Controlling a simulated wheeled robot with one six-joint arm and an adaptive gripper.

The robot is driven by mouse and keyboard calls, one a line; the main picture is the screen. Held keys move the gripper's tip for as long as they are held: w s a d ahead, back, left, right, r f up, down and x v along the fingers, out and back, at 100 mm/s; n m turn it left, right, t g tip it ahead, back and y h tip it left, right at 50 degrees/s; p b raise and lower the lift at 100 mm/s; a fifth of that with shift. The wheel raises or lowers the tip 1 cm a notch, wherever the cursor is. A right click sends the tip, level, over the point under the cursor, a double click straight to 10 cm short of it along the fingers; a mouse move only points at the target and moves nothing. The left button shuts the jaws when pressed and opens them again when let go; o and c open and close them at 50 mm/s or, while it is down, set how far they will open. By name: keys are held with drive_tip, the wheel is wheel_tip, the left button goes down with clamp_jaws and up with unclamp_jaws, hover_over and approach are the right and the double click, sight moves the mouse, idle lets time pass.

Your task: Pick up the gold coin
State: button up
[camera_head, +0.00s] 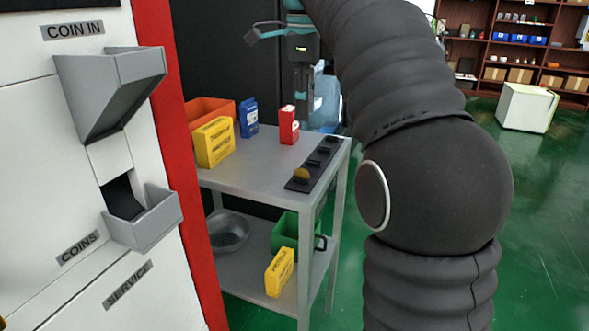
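The gold coin (301,174) stands on edge in a black slotted holder (316,163) along the right side of a grey cart's top shelf (247,176). It sits near the holder's front end, and its lower part is hidden in the slot. My gripper (302,92) is at the top centre, behind and above the cart's far edge, well apart from the coin. It points down, and its fingers are small and dark here, so I cannot tell whether they are open or shut.
Yellow (214,142), blue (248,118) and red (289,125) boxes stand on the cart, beside an orange bin (207,110). A metal bowl (228,232), green bin (291,234) and yellow box are below. The vending machine's coin chute (110,85) is left. Green floor is open at right.

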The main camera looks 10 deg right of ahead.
drive_tip(key=w+m, duration=0.1)
drive_tip(key=m, duration=0.1)
drive_tip(key=b, duration=0.1)
hover_over(302, 176)
drive_tip(key=w, duration=0.1)
drive_tip(key=f, duration=0.7)
drive_tip(key=shift+d+f, duration=0.2)
drive_tip(key=shift+f, duration=0.05)
drive_tip(key=f, duration=0.2)
drive_tip(key=s+f+b, duration=0.1)
drive_tip(key=f, duration=0.1)
drive_tip(key=shift+f+b, duration=0.3)
drive_tip(key=shift+f, duration=0.4)
drive_tip(key=shift+c, duration=0.2)
clamp_jaws()
